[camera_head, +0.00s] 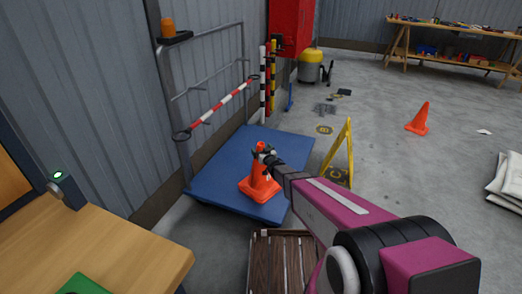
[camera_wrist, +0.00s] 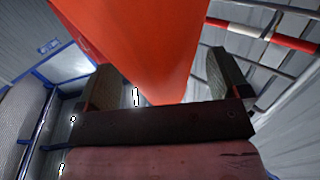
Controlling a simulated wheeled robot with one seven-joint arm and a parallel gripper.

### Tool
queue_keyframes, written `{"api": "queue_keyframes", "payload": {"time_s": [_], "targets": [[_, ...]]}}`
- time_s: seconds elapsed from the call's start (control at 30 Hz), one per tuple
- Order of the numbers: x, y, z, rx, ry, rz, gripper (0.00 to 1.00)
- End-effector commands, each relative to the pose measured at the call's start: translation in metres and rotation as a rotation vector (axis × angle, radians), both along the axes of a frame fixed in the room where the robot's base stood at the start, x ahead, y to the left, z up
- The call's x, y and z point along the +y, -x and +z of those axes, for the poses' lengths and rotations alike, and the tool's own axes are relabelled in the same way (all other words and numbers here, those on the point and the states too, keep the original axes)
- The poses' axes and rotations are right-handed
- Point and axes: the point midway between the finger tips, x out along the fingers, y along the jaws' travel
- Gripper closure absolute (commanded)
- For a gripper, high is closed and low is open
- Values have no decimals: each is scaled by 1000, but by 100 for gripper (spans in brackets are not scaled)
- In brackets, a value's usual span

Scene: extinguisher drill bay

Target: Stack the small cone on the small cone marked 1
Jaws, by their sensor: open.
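An orange cone (camera_head: 260,187) stands on the blue platform (camera_head: 222,180) in the head view. My gripper (camera_head: 264,153) is at its upper part and partly covers it. In the wrist view the orange cone surface (camera_wrist: 150,40) fills the upper middle, between the two spread fingers of my gripper (camera_wrist: 168,82). The fingers are open, with gaps showing beside the cone. Another orange cone (camera_head: 418,120) stands upright on the floor at the right. I can read no number 1 on either cone, and I cannot tell whether the platform cone is one cone or two stacked.
A red-white bar (camera_head: 217,108) and grey railing run behind the platform. A yellow folding sign (camera_head: 342,155) stands to its right, and a wooden slatted pallet (camera_head: 283,262) lies in front. A wooden table (camera_head: 110,240) is at lower left. Open floor lies toward the right cone.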

Motion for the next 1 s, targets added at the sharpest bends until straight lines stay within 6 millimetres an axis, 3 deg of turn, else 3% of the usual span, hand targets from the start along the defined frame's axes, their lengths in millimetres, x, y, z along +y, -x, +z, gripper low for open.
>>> {"api": "queue_keyframes", "payload": {"time_s": [0.5, 0.8, 1.0], "targets": [[-39, 80, 2, -1, 0, -1, 6], [-50, 88, 3, 20, 11, -22, 6], [-86, 89, 13, 162, 83, -147, 6]]}}
